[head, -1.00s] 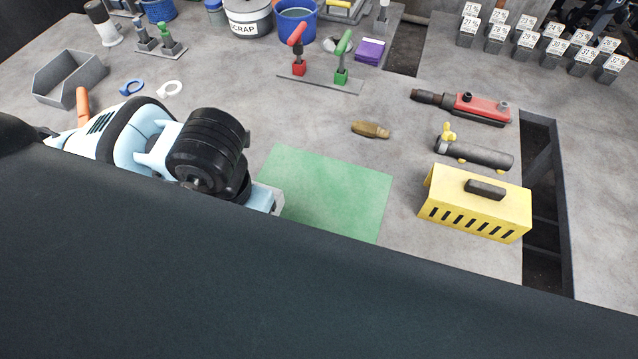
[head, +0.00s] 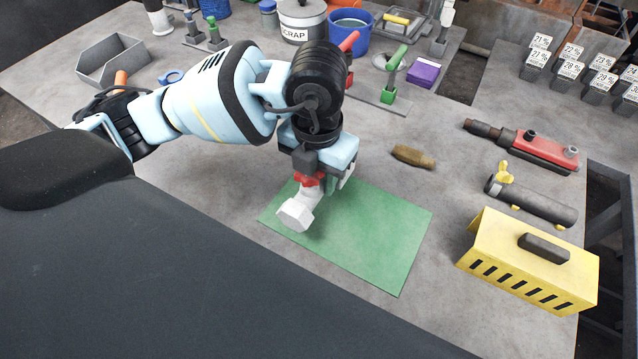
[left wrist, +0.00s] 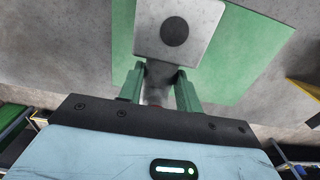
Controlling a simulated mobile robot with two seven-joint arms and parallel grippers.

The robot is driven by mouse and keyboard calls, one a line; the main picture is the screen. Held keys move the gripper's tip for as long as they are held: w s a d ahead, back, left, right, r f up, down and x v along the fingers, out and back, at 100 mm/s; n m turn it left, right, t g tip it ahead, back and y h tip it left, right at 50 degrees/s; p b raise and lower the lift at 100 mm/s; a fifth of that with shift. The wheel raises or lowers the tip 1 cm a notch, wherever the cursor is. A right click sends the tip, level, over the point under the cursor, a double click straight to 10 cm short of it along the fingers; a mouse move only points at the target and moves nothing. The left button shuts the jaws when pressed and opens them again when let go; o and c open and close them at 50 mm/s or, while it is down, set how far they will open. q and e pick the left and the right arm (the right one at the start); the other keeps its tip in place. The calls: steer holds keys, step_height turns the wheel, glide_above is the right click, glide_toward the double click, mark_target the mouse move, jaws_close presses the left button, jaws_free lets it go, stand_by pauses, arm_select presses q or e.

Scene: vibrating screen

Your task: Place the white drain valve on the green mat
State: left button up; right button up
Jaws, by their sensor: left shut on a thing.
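The white drain valve (head: 296,213) with a red handle is held by my left gripper (head: 314,180) over the left part of the green mat (head: 373,234). The gripper is shut on it. The left wrist view shows the valve's pale square end (left wrist: 180,32) with a dark round hole, and its body between the two green fingers (left wrist: 160,88). The green mat (left wrist: 235,65) shows behind it there. I cannot tell whether the valve touches the mat. My right gripper is not in view.
A yellow slotted box (head: 530,262) stands right of the mat. A brass-coloured fitting (head: 413,156) lies behind the mat, and a grey cylinder with yellow parts (head: 535,205) lies to the right. The mat's right part is clear.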

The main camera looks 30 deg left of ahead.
mark_target(319, 188)
arm_select(q)
steer(key=shift+w, duration=0.3)
steer(key=shift+f, duration=1.75)
steer(key=shift+f, duration=0.1)
steer(key=o, duration=1.2)
steer(key=shift+s+f, duration=0.1)
step_height(319, 188, up, 12)
steer(key=shift+r+p, duration=0.2)
steer(key=shift+p, duration=0.15)
